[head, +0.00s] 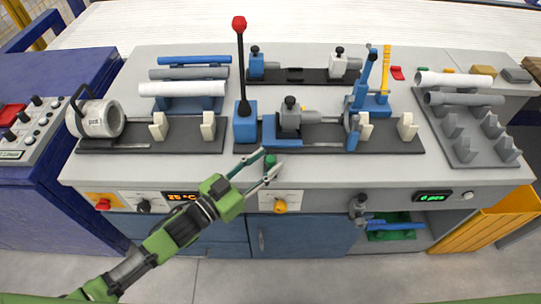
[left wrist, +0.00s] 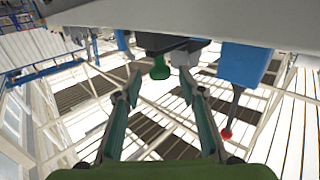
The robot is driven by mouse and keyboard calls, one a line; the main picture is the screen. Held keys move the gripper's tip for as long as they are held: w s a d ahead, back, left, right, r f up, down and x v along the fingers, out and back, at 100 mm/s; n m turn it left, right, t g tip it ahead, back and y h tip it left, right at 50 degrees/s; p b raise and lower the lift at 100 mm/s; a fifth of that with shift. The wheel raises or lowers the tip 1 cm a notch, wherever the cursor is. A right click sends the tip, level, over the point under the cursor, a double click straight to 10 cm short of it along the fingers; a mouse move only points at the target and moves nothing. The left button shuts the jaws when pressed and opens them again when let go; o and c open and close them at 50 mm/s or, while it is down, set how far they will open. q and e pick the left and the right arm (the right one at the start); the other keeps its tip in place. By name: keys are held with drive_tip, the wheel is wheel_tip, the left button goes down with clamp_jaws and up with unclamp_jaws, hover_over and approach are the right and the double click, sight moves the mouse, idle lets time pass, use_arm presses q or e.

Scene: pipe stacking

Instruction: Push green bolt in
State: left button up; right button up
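Whether either finger touches the bolt is not clear. My right gripper is not in view.
A tall lever with a red knob (head: 239,24) rises from a blue block behind the bolt. Grey clamp machines stand along the bench (head: 160,172). Pipes lie on a blue rack at the back left and on a grey rack (head: 465,150) at right. Control knobs line the bench front.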

sight(270, 157)
use_arm(q)
drive_tip(key=shift+x, duration=1.25)
